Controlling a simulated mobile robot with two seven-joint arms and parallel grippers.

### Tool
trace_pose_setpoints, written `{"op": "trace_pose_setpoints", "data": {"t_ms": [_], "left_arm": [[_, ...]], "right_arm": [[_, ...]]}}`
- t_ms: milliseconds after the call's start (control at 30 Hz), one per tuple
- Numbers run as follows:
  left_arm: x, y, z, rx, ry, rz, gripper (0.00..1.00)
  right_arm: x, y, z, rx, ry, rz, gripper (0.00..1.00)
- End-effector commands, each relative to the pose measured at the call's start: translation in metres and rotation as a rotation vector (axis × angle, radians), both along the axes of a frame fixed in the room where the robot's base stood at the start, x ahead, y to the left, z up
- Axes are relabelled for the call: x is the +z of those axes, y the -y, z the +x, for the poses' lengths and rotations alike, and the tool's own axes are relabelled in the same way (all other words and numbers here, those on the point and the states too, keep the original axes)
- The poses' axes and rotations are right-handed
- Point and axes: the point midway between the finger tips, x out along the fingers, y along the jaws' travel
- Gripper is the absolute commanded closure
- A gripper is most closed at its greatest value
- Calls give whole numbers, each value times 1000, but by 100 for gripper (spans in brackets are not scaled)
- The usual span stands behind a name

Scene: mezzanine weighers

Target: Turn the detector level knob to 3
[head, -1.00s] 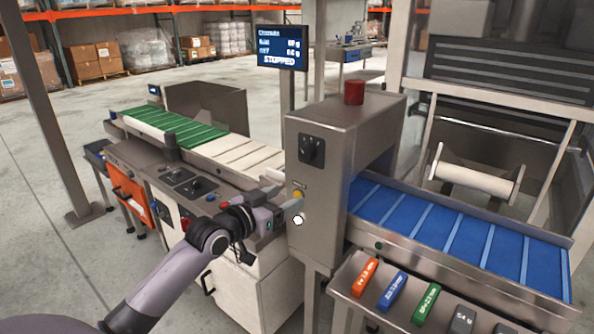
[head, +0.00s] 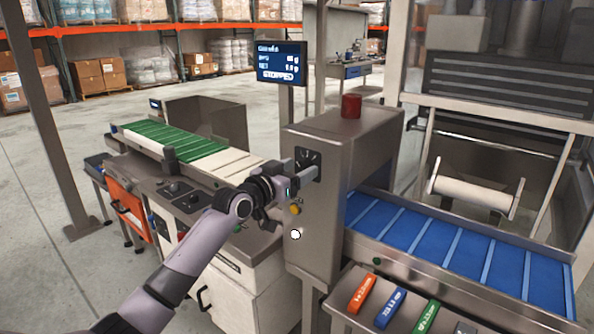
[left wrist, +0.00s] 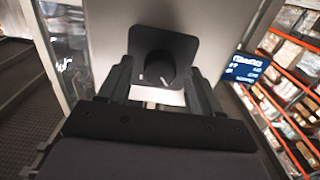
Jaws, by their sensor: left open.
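The detector level knob is a black knob on a dark square plate on the metal detector housing (head: 347,135). In the left wrist view the knob (left wrist: 156,68) stands between my finger ends, with a small pale mark on its lower part. In the head view my left gripper (head: 305,174) is in front of the dial plate (head: 309,157) and hides part of it. The left gripper is open, its fingers either side of the knob; I cannot tell whether they touch it. The scale figures are too small to read. My right gripper is not in view.
A yellow button (head: 295,209) and a white round knob (head: 295,235) sit below the dial. A red lamp (head: 351,106) tops the housing. A screen (head: 277,63) reads STOPPED. A blue belt (head: 420,240) runs right, with coloured test wands (head: 362,293) in front.

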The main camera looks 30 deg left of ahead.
Motion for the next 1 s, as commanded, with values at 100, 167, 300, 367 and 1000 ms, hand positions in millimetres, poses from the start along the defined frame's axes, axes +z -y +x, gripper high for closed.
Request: {"op": "trace_pose_setpoints", "data": {"t_ms": [100,167,300,367,1000], "left_arm": [[0,0,2,0,0,0,35],[0,0,2,0,0,0,35],[0,0,2,0,0,0,39],[0,0,2,0,0,0,58],[1,-1,2,1,10,137,91]], "right_arm": [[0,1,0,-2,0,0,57],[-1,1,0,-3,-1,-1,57],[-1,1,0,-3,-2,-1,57],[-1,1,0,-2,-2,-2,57],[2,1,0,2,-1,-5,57]]}}
